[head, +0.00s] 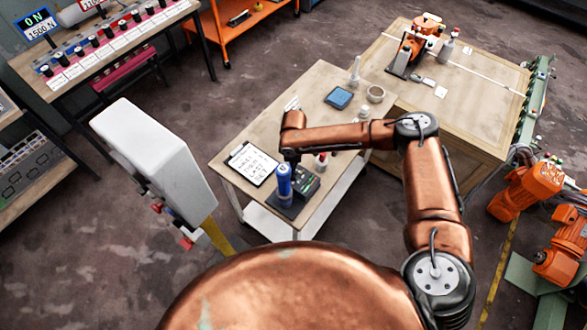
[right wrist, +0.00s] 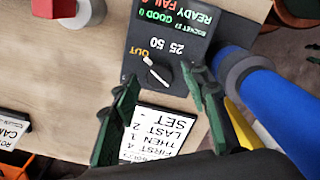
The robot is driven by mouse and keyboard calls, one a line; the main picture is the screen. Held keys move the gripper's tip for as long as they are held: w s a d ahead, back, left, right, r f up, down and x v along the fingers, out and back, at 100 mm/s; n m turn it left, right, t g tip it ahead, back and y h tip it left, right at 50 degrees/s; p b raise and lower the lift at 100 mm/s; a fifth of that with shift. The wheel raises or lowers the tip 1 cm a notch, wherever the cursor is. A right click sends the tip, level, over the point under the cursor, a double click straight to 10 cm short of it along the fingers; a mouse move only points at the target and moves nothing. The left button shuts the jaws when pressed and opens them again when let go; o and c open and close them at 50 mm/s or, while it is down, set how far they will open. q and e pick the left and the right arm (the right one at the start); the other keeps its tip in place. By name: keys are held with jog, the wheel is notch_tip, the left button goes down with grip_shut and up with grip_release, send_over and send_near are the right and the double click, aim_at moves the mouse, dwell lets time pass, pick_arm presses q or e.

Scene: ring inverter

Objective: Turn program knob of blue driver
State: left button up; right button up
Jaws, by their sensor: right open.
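The blue driver (head: 284,182) stands upright beside its dark control box (head: 306,182) on the wooden bench. In the right wrist view its thick blue body (right wrist: 268,98) is at the right, and the black box face (right wrist: 178,35) has lit green and red text and the marks "OUT", "25" and "50". A small knob with a white pointer (right wrist: 157,71) sits low on this face. My right gripper (right wrist: 161,80) is open and empty, its green fingertips on either side of the knob; contact cannot be told. In the head view its fingers are hidden. My left gripper is not in view.
A white instruction card (right wrist: 160,133) lies below the box in the right wrist view. A red-capped white item (right wrist: 75,10) is at upper left. On the bench are a clipboard (head: 252,164), a blue-screened device (head: 339,97) and a round bowl (head: 375,94).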

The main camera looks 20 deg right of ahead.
jog(key=shift+c, duration=0.7)
grip_shut()
jog(key=shift+s+r+m+p, duration=0.1)
jog(key=shift+m+p, duration=0.4)
jog(key=shift+p, duration=0.3)
jog(key=m+p, duration=0.3)
jog(key=p, duration=0.2)
jog(key=shift+r+m, duration=0.1)
jog(key=shift+m, duration=0.2)
jog(key=shift+f+m+p, duration=0.2)
jog(key=shift+m+p, duration=1.45)
jog(key=shift+m, duration=0.05)
